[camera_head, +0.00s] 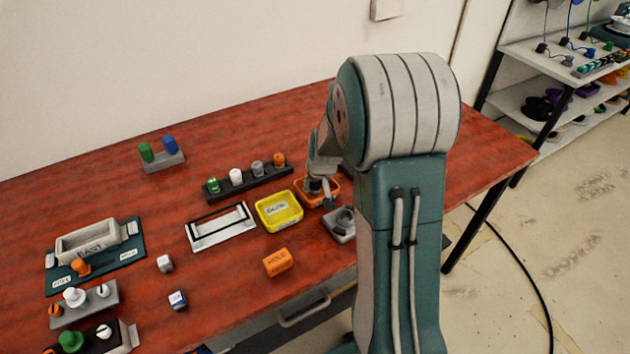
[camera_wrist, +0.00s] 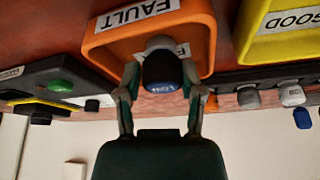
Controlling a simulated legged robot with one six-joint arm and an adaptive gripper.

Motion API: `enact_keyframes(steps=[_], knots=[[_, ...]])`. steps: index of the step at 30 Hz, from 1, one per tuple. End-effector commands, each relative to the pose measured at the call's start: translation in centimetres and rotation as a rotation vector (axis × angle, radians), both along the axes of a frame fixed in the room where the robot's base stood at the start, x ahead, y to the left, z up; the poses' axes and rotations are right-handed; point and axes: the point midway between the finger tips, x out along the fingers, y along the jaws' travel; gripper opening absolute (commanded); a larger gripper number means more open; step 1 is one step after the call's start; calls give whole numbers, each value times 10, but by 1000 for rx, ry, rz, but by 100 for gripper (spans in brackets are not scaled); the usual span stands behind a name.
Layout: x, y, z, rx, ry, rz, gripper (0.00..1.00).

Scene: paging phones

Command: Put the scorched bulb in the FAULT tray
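The scorched bulb (camera_wrist: 163,73), dark with a pale grey end and a blue label, is between my fingertips in the wrist view. My gripper (camera_wrist: 161,82) looks shut on it, with a finger against each side. The orange FAULT tray (camera_wrist: 205,45) is directly behind the bulb, and its inside label is partly covered by it. In the head view, my gripper (camera_head: 320,192) is low at the FAULT tray (camera_head: 335,188), and the bulb is mostly hidden there. I cannot tell whether the bulb touches the tray floor.
The yellow GOOD tray (camera_head: 279,222) stands just left of the FAULT tray. A black rack (camera_head: 247,186) with several bulbs is behind them. A grey socket block (camera_head: 340,228) is close in front. An orange block (camera_head: 277,262) and a white frame (camera_head: 220,230) lie nearby.

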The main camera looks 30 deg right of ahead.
Motion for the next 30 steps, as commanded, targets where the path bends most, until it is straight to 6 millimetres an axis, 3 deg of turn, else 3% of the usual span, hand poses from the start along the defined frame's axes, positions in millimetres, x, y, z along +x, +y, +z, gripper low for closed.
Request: enact_keyframes(steps=[14,30], knots=[[0,1,5,-2,-3,-1,77],[-35,8,91,-2,-5,-2,77]])
